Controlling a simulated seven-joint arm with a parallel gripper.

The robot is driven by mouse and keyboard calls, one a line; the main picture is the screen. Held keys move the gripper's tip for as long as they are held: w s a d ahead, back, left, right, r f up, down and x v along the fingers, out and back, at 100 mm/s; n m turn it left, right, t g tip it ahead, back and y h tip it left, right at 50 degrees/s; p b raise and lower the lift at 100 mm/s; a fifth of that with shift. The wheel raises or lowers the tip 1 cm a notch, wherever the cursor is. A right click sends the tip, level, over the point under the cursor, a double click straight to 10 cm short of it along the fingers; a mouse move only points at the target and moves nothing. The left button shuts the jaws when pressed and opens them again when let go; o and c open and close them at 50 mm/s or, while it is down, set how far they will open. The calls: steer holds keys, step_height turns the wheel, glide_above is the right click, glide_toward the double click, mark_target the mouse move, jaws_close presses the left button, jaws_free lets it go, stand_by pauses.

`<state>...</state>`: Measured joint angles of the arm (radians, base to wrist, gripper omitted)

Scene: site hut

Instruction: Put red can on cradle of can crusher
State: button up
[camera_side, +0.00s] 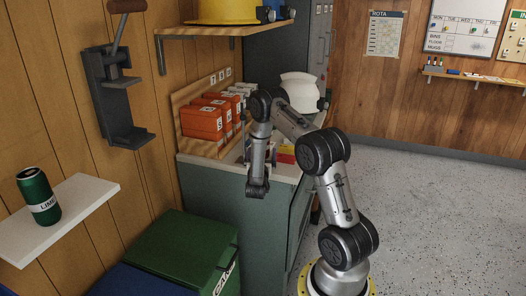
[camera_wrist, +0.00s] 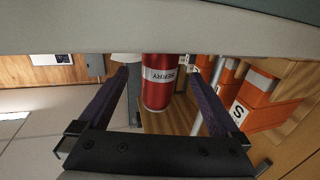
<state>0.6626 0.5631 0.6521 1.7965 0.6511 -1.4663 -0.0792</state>
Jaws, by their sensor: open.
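The red can (camera_wrist: 157,92), with a white BERRY label, shows in the wrist view, where the picture is upside down. My gripper (camera_wrist: 160,75) is open; its two dark fingers lie on either side of the can, with a visible gap on each side. I cannot tell how far the can sits between them in depth. In the side view my arm reaches over the counter, and its links hide the fingers and most of what is near them. The can crusher (camera_side: 110,95) is fixed to the left wooden wall, its handle up. Its lower cradle (camera_side: 131,137) looks empty.
A green LIME can (camera_side: 38,197) stands on a white shelf (camera_side: 85,205) at left. A white helmet (camera_side: 300,92) sits farther back. A green bin (camera_side: 185,245) is below. A wooden shelf (camera_side: 225,29) overhangs.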

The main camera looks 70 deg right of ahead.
steer(key=shift+x, duration=2.65)
steer(key=shift+f, duration=0.2)
steer(key=c, duration=1.5)
steer(key=shift+c, duration=0.2)
steer(key=shift+r, duration=0.15)
steer(key=shift+r, duration=0.6)
steer(key=s+a+r, duration=0.8)
steer(key=a+r, duration=0.3)
steer(key=shift+a+r, duration=0.15)
steer(key=shift+a, duration=0.1)
